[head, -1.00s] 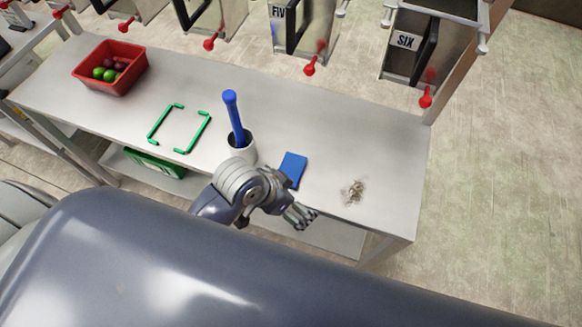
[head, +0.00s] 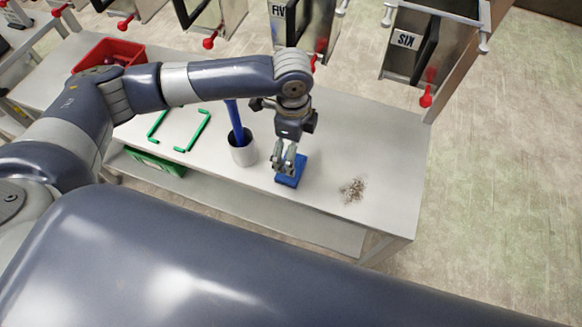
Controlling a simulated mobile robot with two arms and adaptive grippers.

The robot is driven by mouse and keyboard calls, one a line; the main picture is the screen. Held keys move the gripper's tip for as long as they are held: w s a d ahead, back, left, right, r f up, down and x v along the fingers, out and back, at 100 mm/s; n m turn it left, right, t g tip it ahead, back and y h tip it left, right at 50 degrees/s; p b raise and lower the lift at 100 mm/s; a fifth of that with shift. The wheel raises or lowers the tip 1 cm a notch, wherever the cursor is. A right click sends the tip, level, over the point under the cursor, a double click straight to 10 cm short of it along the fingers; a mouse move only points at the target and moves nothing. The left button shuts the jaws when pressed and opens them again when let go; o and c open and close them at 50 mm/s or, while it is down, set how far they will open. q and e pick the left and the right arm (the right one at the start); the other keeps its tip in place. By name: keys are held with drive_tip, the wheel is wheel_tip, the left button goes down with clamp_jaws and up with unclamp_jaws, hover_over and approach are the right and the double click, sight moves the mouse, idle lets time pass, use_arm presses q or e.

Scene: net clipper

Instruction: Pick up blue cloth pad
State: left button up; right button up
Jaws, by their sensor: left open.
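I cannot tell whether the fingertips touch the pad. The gripper hides part of the pad. My right gripper is not in view.
Grey-brown debris (head: 352,189) lies to the right. Green bracket pieces (head: 198,131) and a red bin (head: 122,50) are further left. The table's (head: 385,150) right end is clear.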

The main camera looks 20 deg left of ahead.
use_arm(q)
drive_tip(key=f, duration=0.1)
drive_tip(key=a+f, duration=0.1)
drive_tip(key=f, duration=0.1)
drive_tip(key=f+p, duration=0.1)
drive_tip(key=f, duration=0.1)
drive_tip(key=shift+w+a, duration=0.25)
drive_tip(key=shift+w, duration=0.15)
drive_tip(key=f+p, duration=0.1)
drive_tip(key=f, duration=0.3)
drive_tip(key=shift+s+f+p, duration=0.1)
drive_tip(key=shift+s+p, duration=0.1)
drive_tip(key=shift+p, duration=0.1)
drive_tip(key=shift+f, duration=0.55)
drive_tip(key=c, duration=0.8)
drive_tip(key=shift+c, duration=0.3)
drive_tip(key=shift+r, duration=0.1)
